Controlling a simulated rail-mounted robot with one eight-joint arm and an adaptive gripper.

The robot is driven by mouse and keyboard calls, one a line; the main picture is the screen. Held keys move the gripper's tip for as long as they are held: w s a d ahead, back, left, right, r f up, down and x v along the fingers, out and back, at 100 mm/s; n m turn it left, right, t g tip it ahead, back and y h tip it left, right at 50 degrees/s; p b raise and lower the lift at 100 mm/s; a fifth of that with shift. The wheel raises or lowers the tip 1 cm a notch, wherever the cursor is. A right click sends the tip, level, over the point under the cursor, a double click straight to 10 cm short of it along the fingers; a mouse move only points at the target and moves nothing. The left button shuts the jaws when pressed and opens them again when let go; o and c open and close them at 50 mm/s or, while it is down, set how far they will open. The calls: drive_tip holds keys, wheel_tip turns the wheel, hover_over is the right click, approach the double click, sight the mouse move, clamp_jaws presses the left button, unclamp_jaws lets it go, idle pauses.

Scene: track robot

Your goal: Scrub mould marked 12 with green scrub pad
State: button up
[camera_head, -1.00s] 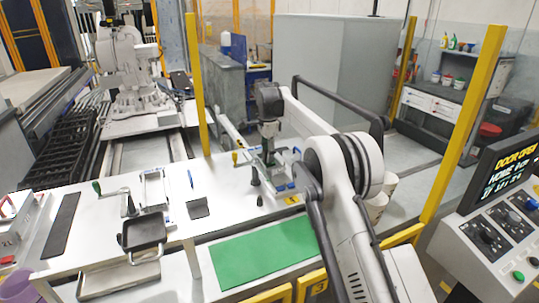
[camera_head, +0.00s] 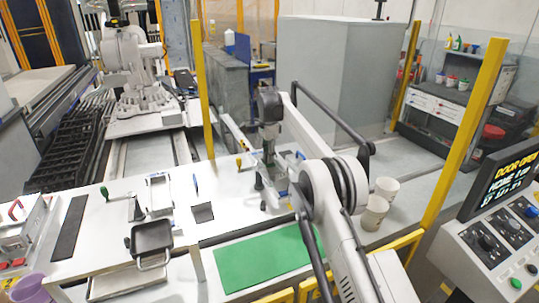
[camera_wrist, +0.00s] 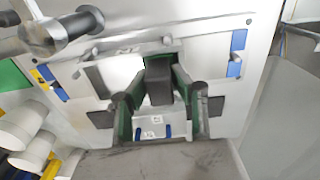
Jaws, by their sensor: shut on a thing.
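My gripper (camera_wrist: 160,100) points down over a light metal plate (camera_wrist: 220,80) in the wrist view. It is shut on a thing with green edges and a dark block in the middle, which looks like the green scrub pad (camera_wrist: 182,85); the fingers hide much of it. In the head view my gripper (camera_head: 268,165) is low over the right end of the white bench, among small fixtures. Small white labels (camera_wrist: 155,119) show on the plate near the fingers, but I cannot read a 12. I cannot tell whether the pad touches a mould.
A dark square pan (camera_head: 152,237) and a metal tray (camera_head: 160,195) are on the white bench (camera_head: 110,220) to the left. A green mat (camera_head: 265,260) lies in front. White cups (camera_head: 376,212) stand right of my arm. A yellow post (camera_head: 465,130) and control panel (camera_head: 490,235) are at right.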

drive_tip(key=shift+f+b, duration=0.1)
drive_tip(key=shift+b, duration=0.2)
drive_tip(key=shift+s+d+b, duration=0.1)
drive_tip(key=shift+s+b, duration=0.1)
drive_tip(key=shift+b, duration=0.1)
drive_tip(key=shift+s+d+b, duration=0.4)
drive_tip(key=shift+s+b, duration=0.45)
drive_tip(key=shift+b, duration=0.35)
drive_tip(key=shift+s, duration=0.1)
drive_tip(key=shift+s+d+b, duration=0.4)
drive_tip(key=shift+s+b, duration=0.25)
drive_tip(key=shift+b, duration=0.25)
drive_tip(key=shift+s+d, duration=0.15)
drive_tip(key=shift+s, duration=0.15)
